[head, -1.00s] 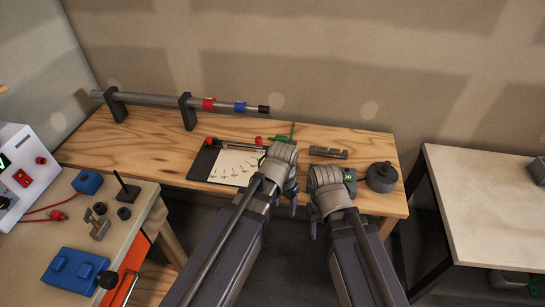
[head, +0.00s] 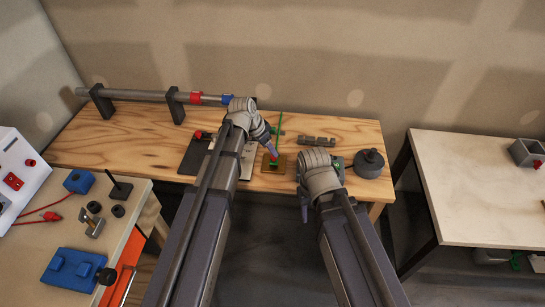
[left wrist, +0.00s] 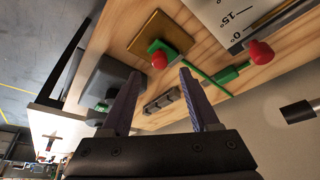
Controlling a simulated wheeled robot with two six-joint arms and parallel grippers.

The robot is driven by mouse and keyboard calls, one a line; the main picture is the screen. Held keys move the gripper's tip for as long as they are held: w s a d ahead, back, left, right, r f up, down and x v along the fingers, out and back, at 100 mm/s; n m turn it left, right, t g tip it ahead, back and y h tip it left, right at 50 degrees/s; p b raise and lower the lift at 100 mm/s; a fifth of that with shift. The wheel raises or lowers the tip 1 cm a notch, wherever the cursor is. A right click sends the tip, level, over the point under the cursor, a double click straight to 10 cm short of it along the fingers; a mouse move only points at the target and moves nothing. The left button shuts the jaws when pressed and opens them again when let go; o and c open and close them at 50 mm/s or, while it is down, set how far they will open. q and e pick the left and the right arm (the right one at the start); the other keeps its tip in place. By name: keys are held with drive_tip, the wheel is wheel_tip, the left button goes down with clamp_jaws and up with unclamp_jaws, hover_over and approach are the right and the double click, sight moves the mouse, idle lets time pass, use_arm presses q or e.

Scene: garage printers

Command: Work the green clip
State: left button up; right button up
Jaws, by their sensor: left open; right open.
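A green clip (head: 275,160) with a red knob stands on a small brown plate (head: 280,170) on the wooden bench. It also shows in the left wrist view (left wrist: 170,51), just beyond my fingertips. Another green piece (left wrist: 232,73) with a thin green rod lies farther back on the bench; I cannot tell which one the task means. My left gripper (left wrist: 160,72) is open and empty, its fingers pointing at the plate. In the head view its tips (head: 272,150) come close to the clip. My right gripper (head: 304,208) is open and empty, pointing down by the bench's front edge.
A protractor board (head: 195,158) is partly behind my left arm. A grey notched block (head: 317,140) and a dark round weight (head: 369,163) stand to the right. A long tube (head: 140,95) on two stands runs along the back. A pale side table (head: 470,180) is at right.

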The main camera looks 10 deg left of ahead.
sight(272, 156)
use_arm(q)
drive_tip(key=b+x, duration=0.3)
drive_tip(key=x, duration=0.2)
drive_tip(key=shift+f+b, duration=0.1)
drive_tip(key=shift+b, duration=0.3)
clamp_jaws()
